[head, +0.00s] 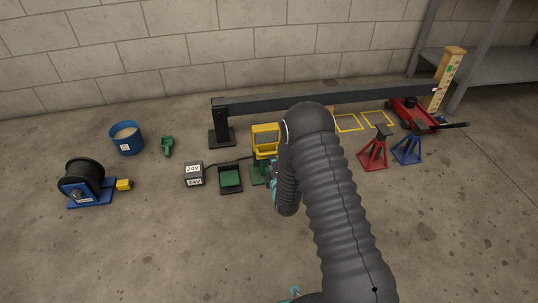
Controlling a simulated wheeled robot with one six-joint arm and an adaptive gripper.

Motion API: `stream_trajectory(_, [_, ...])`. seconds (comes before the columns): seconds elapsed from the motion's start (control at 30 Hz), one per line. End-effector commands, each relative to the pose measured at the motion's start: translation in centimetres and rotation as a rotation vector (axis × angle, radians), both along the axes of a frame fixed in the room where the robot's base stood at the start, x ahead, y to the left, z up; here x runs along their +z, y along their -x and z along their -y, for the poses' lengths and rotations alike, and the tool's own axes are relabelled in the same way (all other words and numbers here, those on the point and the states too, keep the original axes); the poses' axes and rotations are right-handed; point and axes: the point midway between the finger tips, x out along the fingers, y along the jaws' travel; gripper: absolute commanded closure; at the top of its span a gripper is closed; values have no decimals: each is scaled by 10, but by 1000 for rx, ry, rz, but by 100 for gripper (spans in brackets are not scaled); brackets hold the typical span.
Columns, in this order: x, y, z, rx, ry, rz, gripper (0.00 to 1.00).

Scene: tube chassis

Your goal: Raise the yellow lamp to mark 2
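The yellow lamp (265,139), a square yellow frame with a grey face, stands upright near the middle of the head view, in front of the long dark beam. A green stand (258,173) shows just below it. My dark ribbed arm comes up from the lower right and bends down just right of the lamp. My gripper (272,174) shows only as small teal parts beside the green stand, low and right of the lamp. The arm hides the rest, so its fingers and any contact are hidden. I cannot make out a mark 2.
A dark beam (365,95) runs along the back. A wooden post (449,79) with small markings, a red floor jack (412,115), red (374,152) and blue (408,149) stands are right. A 24V box (194,174), tray (230,187), blue bucket (127,143) and cable reel (82,184) are left.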

Motion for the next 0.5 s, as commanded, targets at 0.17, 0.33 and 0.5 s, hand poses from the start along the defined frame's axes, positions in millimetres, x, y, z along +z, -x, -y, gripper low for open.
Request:
stream_trajectory(0.17, [-8,-33,-9,0,-1,1,61])
stream_trajectory(0.33, [-14,-58,-16,0,-1,0,61])
stream_trajectory(0.5, [-17,-73,-21,0,-1,0,61])
